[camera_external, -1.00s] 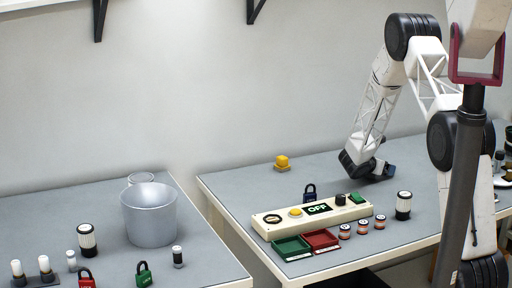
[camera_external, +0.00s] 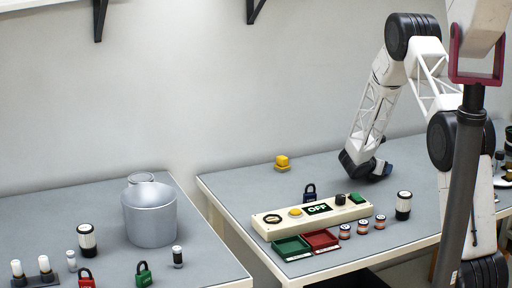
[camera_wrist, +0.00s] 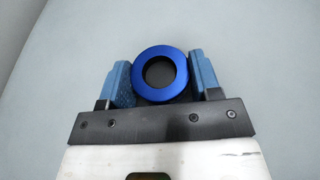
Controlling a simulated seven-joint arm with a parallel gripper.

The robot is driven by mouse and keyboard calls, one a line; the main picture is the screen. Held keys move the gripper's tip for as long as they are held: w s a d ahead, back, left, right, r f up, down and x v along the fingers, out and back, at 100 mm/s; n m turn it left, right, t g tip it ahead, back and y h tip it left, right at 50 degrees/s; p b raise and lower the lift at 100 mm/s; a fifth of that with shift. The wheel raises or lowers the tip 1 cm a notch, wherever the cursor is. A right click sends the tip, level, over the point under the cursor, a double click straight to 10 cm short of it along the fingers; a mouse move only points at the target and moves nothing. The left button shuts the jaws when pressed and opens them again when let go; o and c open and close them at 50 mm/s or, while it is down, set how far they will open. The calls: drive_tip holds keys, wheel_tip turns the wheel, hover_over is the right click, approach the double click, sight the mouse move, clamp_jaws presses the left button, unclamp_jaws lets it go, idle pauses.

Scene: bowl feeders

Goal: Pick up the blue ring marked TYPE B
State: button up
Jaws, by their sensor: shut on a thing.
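The blue ring (camera_wrist: 161,51) shows in the wrist view, with its dark round hole facing the camera. My gripper (camera_wrist: 160,75) is shut on it, one light-blue finger against its left side and one against its right. No TYPE B marking can be read on it. In the external view my gripper (camera_external: 383,172) is low over the back of the right-hand table. The ring cannot be made out there, and I cannot tell whether it touches the table.
A cream control panel (camera_external: 283,226) reading OFF stands in front of my gripper, with a dark blue padlock (camera_external: 310,193) behind it. Green (camera_external: 291,259) and red trays (camera_external: 320,249) lie in front. A metal container (camera_external: 149,220) stands on the left table.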

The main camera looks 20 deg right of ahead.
drive_tip(key=shift+r, duration=0.1)
drive_tip(key=shift+r, duration=0.75)
wheel_tip(320, 180, up, 2)
drive_tip(key=shift+r, duration=0.1)
drive_tip(key=s+a, duration=0.1)
drive_tip(key=s, duration=0.4)
drive_tip(key=s+a, duration=0.2)
drive_tip(key=s, duration=0.3)
drive_tip(key=s+a+r, duration=0.1)
drive_tip(key=s+a, duration=0.1)
drive_tip(key=s, duration=0.3)
drive_tip(key=shift+a, duration=0.25)
